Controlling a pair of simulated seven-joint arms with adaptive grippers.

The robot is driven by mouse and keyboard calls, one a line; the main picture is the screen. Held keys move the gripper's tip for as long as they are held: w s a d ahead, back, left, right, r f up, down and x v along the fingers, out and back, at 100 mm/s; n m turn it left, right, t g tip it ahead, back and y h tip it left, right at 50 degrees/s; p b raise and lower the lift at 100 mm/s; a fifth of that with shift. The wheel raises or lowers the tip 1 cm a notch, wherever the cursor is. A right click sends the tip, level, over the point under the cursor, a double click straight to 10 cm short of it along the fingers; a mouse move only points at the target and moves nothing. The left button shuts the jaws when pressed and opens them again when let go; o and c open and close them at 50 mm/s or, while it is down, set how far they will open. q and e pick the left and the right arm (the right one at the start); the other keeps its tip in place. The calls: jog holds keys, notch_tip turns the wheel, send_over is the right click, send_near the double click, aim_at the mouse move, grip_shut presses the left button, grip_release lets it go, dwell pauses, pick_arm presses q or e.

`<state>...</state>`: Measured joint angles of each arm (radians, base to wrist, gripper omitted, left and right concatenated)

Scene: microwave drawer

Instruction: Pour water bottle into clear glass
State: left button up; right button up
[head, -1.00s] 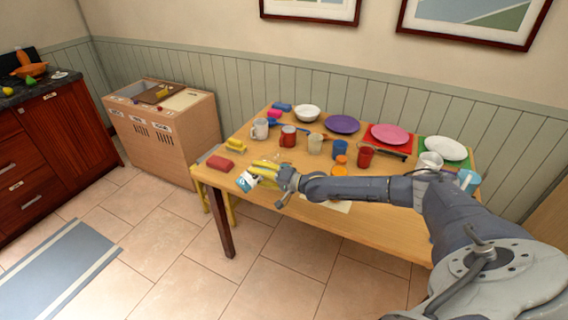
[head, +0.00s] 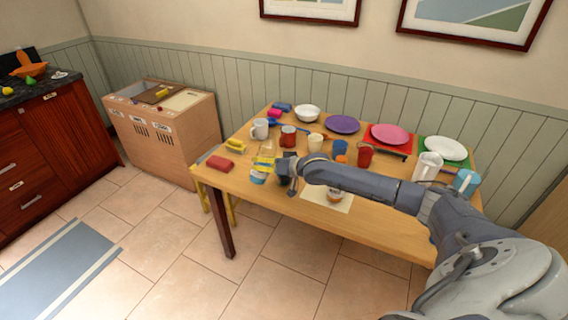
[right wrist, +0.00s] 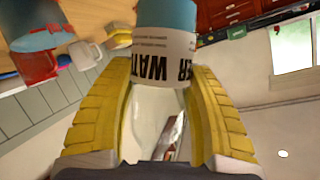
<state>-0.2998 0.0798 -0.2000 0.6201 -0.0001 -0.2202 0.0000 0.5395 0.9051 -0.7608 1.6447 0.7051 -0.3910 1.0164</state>
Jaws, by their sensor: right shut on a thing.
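The water bottle (head: 258,177) shows a blue and white end in the head view, near the table's front left. My right gripper (head: 265,164) is shut around it with its yellow fingers. In the right wrist view the bottle (right wrist: 163,60) lies between the yellow fingers (right wrist: 165,110), with a blue end, a white label reading WATER and a clear part toward the palm. A pale, see-through-looking glass (head: 315,143) stands upright on the table, apart from the bottle, behind and right of it. Any liquid is too small to make out. My left gripper is out of view.
The wooden table (head: 225,187) holds a red mug (head: 288,136), a white mug (head: 260,128), a blue cup (head: 340,147), a red cup (head: 365,155) and several plates. A red block (head: 220,163) lies at the left end. A white pitcher (head: 427,167) stands at the right.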

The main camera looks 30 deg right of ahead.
aim_at(266, 144)
jog(key=r+n+h, duration=0.1)
jog(key=r, duration=0.1)
jog(key=d+r+n+h, duration=0.1)
jog(key=r, duration=0.1)
jog(key=shift+w+d+r+n, duration=0.1)
jog(key=shift+d+r+n, duration=0.1)
jog(key=shift+n, duration=0.1)
jog(key=shift+a+r, duration=0.1)
jog(key=shift+r, duration=1.9)
